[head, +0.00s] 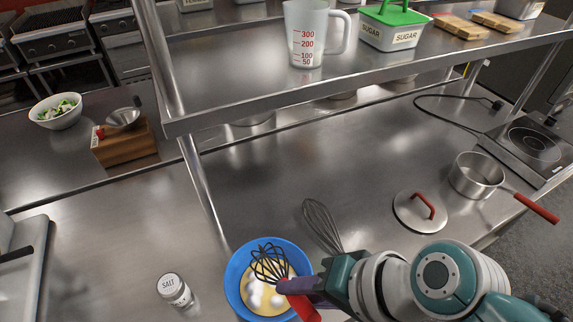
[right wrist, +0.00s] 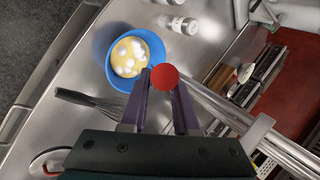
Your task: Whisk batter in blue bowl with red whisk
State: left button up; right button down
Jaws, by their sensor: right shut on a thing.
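The blue bowl (head: 234,291) stands on the steel counter at the bottom middle of the head view, with yellow batter and white lumps in it. My right gripper (head: 291,287) is shut on the red whisk (head: 303,306) by its handle. The whisk's dark wire head is tilted over the bowl; whether it touches the batter I cannot tell. In the right wrist view the round red handle end (right wrist: 165,77) sits between my fingertips, beside the bowl (right wrist: 114,76). My left gripper is out of view.
A second whisk (head: 320,225) lies just behind the bowl. A salt shaker (head: 174,290) stands left of it. A lid (head: 420,212), a saucepan (head: 476,176) and a hot plate (head: 530,145) are at the right. A steel shelf (head: 240,110) overhangs the counter's back.

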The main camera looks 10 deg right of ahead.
notch_tip(320, 180, down, 10)
jog(key=b, duration=0.8)
jog(key=shift+r, duration=0.25)
jog(key=shift+w+a, duration=0.1)
